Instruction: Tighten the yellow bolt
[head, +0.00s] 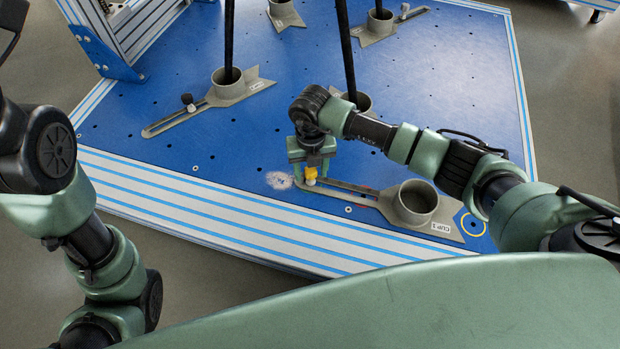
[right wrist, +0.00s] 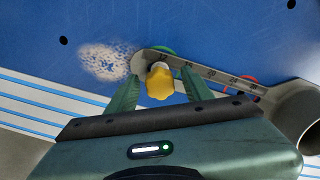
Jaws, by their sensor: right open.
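In the right wrist view the yellow bolt head (right wrist: 160,82) shows between two green fingers, with some room on each side. My right gripper (head: 311,178) is open and points down around the bolt, with no clear contact. It also shows in the right wrist view (right wrist: 156,90). My left arm comes in at the left of the head view, but its gripper is out of the picture.
The blue platform (head: 330,115) has holes and a striped front edge (head: 230,215). Other grey cup holders (head: 240,88) with dark posts stand farther back. A worn whitish patch (head: 279,180) lies left of the bolt. A yellow ring (head: 472,224) is at the right.

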